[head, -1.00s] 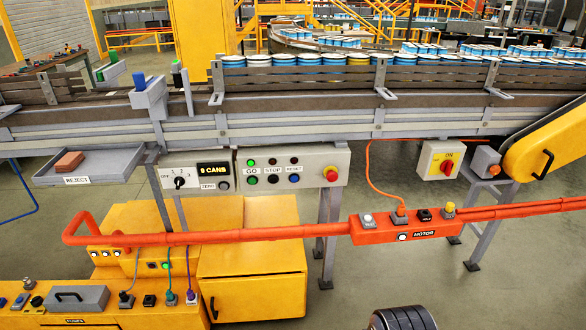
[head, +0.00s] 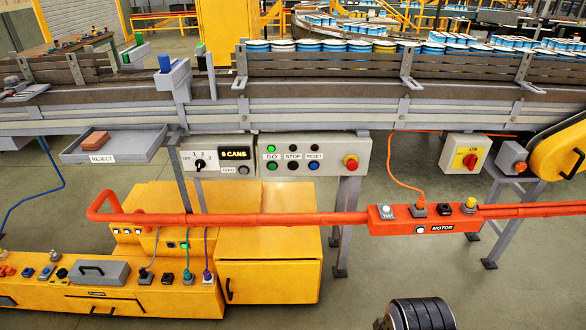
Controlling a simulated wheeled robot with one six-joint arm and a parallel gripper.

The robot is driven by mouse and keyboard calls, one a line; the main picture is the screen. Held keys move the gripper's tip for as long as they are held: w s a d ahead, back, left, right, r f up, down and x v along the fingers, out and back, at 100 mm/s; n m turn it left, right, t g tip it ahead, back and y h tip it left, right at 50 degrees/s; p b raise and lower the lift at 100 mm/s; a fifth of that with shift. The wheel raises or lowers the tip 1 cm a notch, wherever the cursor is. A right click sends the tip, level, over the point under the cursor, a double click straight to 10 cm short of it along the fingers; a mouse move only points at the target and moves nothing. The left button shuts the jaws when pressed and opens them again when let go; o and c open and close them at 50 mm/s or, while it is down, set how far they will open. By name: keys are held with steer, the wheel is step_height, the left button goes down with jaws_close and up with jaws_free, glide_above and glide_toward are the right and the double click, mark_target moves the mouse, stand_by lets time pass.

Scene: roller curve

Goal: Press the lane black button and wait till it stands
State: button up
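The black button (head: 292,165) sits under the word STOP on the grey control box (head: 362,141) below the lane. Nothing touches it. A green button under GO is to its left, a blue one under RESET to its right. Of the small lamps above, the green one (head: 271,148) over GO is lit; the one over STOP looks dark. My gripper is not in view.
A long orange rail (head: 270,218) with a MOTOR box (head: 424,219) crosses in front, and a yellow cabinet (head: 268,265) stands below. A black ribbed cylinder (head: 421,314) is at the bottom edge. Floor at right is clear.

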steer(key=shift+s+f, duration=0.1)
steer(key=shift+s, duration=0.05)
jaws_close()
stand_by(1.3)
